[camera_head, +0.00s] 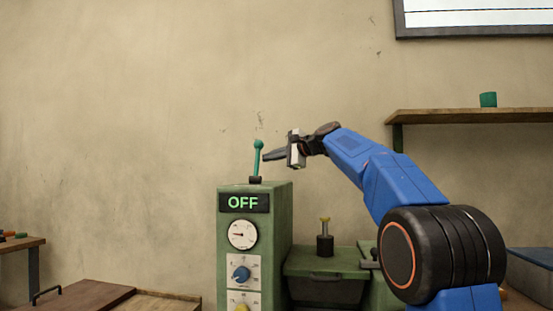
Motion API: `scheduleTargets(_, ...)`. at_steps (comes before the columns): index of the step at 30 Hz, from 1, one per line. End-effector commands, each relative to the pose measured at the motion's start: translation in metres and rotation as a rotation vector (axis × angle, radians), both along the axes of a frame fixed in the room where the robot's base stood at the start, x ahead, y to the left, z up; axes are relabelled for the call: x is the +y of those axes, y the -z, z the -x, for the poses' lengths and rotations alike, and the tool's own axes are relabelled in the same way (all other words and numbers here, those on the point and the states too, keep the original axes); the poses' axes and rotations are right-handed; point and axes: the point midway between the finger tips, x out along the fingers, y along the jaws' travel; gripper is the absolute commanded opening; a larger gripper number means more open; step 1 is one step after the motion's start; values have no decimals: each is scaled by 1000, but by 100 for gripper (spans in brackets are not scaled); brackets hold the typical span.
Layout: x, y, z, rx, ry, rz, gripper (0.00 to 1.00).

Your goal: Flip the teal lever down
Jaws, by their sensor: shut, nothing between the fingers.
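The teal lever (257,161) stands nearly upright, leaning slightly right at its round knob. It rises from a dark base on top of a green control box (282,230).
Below the display are a round gauge (242,234) and a blue knob (241,273). A yellow-topped plunger (324,238) stands right of the box. A shelf (470,116) with a teal cup (488,100) is on the right wall. Space left of the lever is clear.

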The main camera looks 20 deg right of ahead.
Motion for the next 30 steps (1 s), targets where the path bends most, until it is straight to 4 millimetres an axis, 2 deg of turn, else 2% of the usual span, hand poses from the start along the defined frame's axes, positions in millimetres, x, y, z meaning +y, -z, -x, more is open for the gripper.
scheduleTargets(8,14,-9,18,-2,-1,1,0)
scheduleTargets(30,17,-11,24,-45,0,24,0)
